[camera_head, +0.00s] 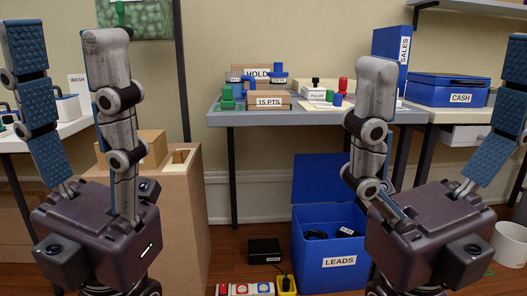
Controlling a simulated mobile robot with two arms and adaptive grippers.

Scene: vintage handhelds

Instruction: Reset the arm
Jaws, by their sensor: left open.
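My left gripper (66,42) is at the left side of the head view, pointing up. Its blue padded finger and grey jointed finger stand wide apart with nothing between them. My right gripper (446,62) is at the right side, also pointing up. Its fingers are wide apart too, and its right fingertip is near the picture's right edge. Neither gripper holds anything. Both look close to the camera, in front of the furniture. The arms behind the gripper bodies are mostly hidden.
A grey table (290,116) at the back bears labelled boxes and small coloured items. A blue LEADS bin (328,245) and a black box (263,251) are on the floor.

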